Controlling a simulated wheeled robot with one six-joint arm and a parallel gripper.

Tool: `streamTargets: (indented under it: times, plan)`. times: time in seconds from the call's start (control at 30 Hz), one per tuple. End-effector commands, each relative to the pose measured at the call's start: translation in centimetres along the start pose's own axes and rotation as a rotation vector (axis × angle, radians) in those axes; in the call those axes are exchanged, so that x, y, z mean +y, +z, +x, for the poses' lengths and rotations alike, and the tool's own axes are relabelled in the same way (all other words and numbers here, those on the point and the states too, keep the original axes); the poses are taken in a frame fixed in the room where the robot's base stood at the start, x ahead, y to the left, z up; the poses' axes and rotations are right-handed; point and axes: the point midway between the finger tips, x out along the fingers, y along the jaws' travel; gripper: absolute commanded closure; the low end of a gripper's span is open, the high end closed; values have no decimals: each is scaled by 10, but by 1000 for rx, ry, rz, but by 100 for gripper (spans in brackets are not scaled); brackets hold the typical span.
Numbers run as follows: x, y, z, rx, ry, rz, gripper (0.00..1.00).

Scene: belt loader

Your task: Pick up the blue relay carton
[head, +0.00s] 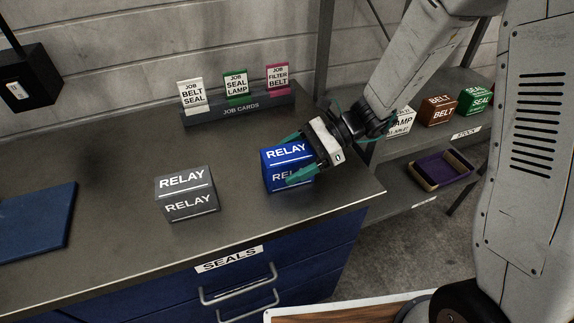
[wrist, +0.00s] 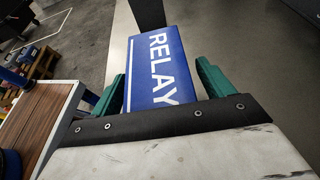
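The blue relay carton (head: 284,165) stands on the dark worktop near its right end, with white RELAY lettering. My gripper (head: 298,158) reaches it from the right, with one green finger at its far side and one at its near side. In the wrist view the carton (wrist: 157,65) lies between the two green fingers (wrist: 160,88). A narrow gap shows beside the right finger; the left finger is very close to the carton, and contact cannot be told. My gripper hides part of the carton's right side.
A grey RELAY carton (head: 186,193) stands to the left on the worktop (head: 120,170). A job-card rack (head: 238,111) is behind, and a blue mat (head: 38,222) lies at far left. A lower shelf (head: 400,195) at right holds a purple tray (head: 443,169); BELT (head: 437,110) and SEAL (head: 475,101) cartons stand above.

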Motion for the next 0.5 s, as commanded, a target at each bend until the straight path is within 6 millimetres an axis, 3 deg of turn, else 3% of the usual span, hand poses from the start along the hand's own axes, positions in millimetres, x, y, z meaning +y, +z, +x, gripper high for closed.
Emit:
streamTargets:
  times: [0.03, 0.17, 0.2, 0.5]
  plan:
    - [0, 0, 0, 0, 0, 0, 31]
    - [0, 0, 0, 0, 0, 0, 67]
    - [0, 0, 0, 0, 0, 0, 72]
    - [0, 1, -1, 0, -1, -1, 72]
